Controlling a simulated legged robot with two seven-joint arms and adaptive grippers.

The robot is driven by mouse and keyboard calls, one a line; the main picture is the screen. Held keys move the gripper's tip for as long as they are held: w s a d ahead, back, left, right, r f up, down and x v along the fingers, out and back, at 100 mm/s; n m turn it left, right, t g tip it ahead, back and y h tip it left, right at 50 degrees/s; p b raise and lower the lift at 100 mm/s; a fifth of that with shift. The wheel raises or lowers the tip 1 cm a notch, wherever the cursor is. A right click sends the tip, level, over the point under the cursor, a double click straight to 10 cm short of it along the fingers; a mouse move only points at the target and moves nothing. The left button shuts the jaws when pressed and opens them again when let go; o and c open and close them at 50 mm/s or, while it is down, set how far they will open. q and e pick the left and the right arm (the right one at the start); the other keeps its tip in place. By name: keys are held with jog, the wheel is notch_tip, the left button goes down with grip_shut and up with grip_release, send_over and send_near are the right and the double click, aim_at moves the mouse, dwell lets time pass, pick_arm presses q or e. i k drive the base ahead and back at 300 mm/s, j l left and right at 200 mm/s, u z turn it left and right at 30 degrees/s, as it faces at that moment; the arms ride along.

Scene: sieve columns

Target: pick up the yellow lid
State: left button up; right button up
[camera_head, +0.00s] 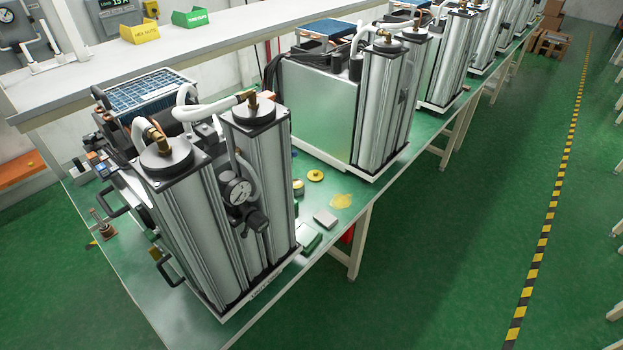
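A small round yellow lid (315,175) lies on the green bench top, between the nearest sieve column unit and the one behind it. It has a small raised spot in its middle. A flatter, paler yellow piece (341,201) lies to its right and nearer the bench edge; I cannot tell exactly what it is. Another small yellow item (298,187) shows just left of the lid, partly hidden by the nearest unit. Neither of my grippers is in view.
The nearest sieve column unit (224,215) has a gauge and hoses. A second unit (320,105) stands behind the lid. A small grey block (325,219) and a green block (307,238) lie near the bench edge. A shelf (225,30) runs above the bench's back.

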aim_at(314, 177)
jog(key=i+l+u, duration=0.1)
jog(key=i+l, duration=0.2)
jog(key=i+l+u, duration=0.1)
jog(key=i+l, duration=0.15)
jog(key=l, duration=0.25)
jog(key=i+l+u, duration=0.1)
jog(key=i+l, duration=0.15)
jog(key=l, duration=0.2)
